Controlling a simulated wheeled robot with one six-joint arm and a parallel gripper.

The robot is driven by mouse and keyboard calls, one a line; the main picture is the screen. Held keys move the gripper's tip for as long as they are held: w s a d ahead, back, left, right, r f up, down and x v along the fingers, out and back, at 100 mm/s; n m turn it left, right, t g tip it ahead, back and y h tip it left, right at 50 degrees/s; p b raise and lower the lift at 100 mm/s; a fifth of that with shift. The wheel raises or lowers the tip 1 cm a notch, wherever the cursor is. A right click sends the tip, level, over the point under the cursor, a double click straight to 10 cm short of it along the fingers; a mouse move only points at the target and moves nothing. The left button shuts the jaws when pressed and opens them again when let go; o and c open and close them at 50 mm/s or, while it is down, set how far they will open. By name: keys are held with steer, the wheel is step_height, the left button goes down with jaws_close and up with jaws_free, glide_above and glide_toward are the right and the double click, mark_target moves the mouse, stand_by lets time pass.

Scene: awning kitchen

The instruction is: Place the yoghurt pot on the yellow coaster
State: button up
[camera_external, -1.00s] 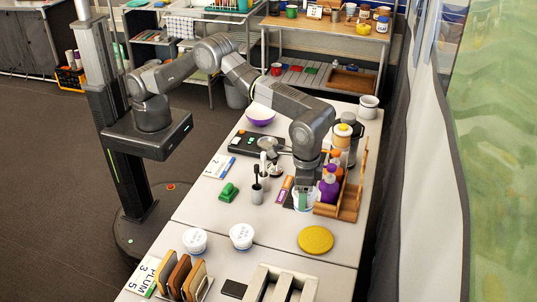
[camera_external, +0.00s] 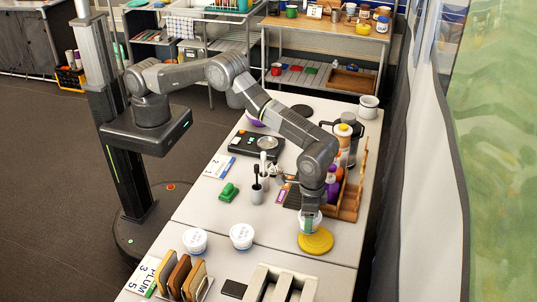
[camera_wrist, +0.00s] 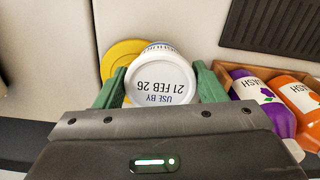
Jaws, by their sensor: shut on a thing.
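My gripper (camera_external: 309,224) is shut on a white yoghurt pot (camera_external: 317,225). In the wrist view the pot (camera_wrist: 163,75) sits between my green fingers (camera_wrist: 160,88), its lid reading "USE BY 21 FEB 26". The round yellow coaster (camera_external: 318,244) lies on the white table, partly hidden by the pot and gripper. In the wrist view the coaster (camera_wrist: 116,58) shows past the pot's upper left, so the pot seems off its centre. I cannot tell whether the pot touches it. Two similar white pots stand at left, one (camera_external: 195,241) beside another (camera_external: 241,236).
A wooden rack (camera_external: 349,203) with purple (camera_wrist: 250,95) and orange squash bottles (camera_wrist: 297,98) stands close right of my gripper. A dark ribbed mat (camera_wrist: 270,28) lies beyond. A grey slotted holder (camera_external: 280,284) is nearer the camera.

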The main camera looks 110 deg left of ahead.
steer(key=o, duration=0.6)
steer(key=shift+f, duration=0.1)
steer(key=o, duration=0.5)
steer(key=shift+c, duration=0.2)
step_height(320, 180, up, 12)
steer(key=b, duration=0.1)
steer(key=shift+r, duration=0.2)
